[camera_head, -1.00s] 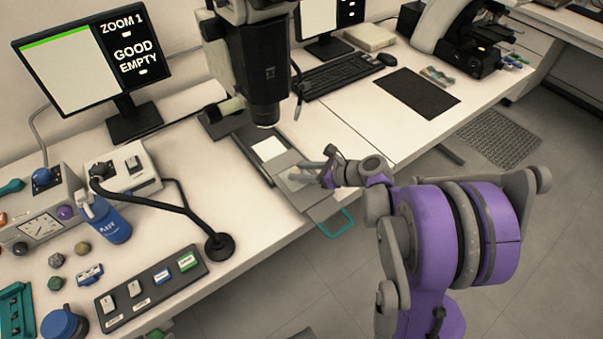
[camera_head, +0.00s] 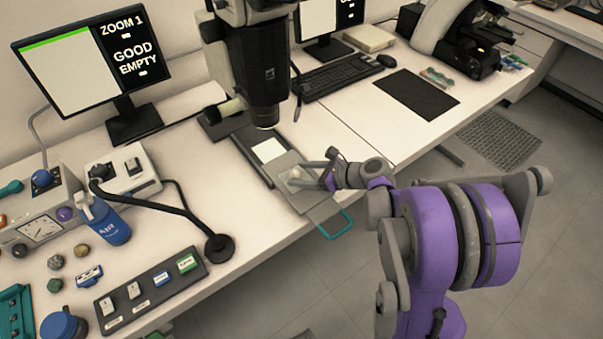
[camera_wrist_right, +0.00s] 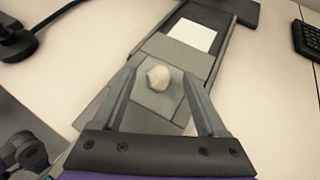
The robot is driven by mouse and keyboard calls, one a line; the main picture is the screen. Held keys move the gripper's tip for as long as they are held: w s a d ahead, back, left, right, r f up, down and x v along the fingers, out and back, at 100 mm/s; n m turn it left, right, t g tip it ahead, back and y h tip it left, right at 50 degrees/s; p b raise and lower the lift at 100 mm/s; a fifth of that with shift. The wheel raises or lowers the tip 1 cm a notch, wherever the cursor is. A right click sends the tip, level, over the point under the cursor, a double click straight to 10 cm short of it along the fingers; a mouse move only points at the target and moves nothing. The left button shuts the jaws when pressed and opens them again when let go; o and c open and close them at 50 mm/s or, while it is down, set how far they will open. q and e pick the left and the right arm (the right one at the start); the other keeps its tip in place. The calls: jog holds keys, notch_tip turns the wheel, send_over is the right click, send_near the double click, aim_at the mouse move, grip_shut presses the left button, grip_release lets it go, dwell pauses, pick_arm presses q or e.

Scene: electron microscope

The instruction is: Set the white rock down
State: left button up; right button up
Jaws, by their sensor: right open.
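The white rock (camera_head: 296,173) lies on the grey sliding plate (camera_head: 316,201) in front of the microscope. In the right wrist view the rock (camera_wrist_right: 158,77) rests on a lighter square patch of that plate, between the two fingers. My right gripper (camera_head: 300,172) is open around it, with a gap on each side of the rock in the wrist view (camera_wrist_right: 159,69). My left gripper is not in view.
The microscope (camera_head: 262,75) stands just behind the plate, with a white square (camera_head: 269,150) below its lens. A teal handle (camera_head: 337,226) sticks out past the table edge.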

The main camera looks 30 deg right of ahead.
jog(key=p+v, duration=0.1)
jog(key=v, duration=1)
jog(key=shift+f, duration=0.1)
jog(key=s+a+n+g, duration=0.1)
jog(key=a+n, duration=0.1)
jog(key=a, duration=0.1)
jog(key=s+a+f+n+g, duration=0.1)
jog(key=a+n, duration=0.2)
jog(key=s+a+f+n+g, duration=0.1)
jog(key=a+n, duration=0.1)
jog(key=a, duration=0.1)
jog(key=shift+f+n+h, duration=0.15)
jog(key=shift+n+h, duration=0.15)
jog(key=shift+n, duration=0.1)
jog(key=s+a+f+n+g+h, duration=0.1)
jog(key=s+a+n, duration=0.3)
jog(key=n, duration=0.7)
jog(key=s+a+f+n+g+h, duration=0.1)
jog(key=s+a+n+h, duration=0.2)
jog(key=s+n, duration=0.4)
jog(key=n+h, duration=0.1)
jog(key=n, duration=0.3)
jog(key=shift+a+h, duration=0.3)
jog(key=shift+a, duration=0.1)
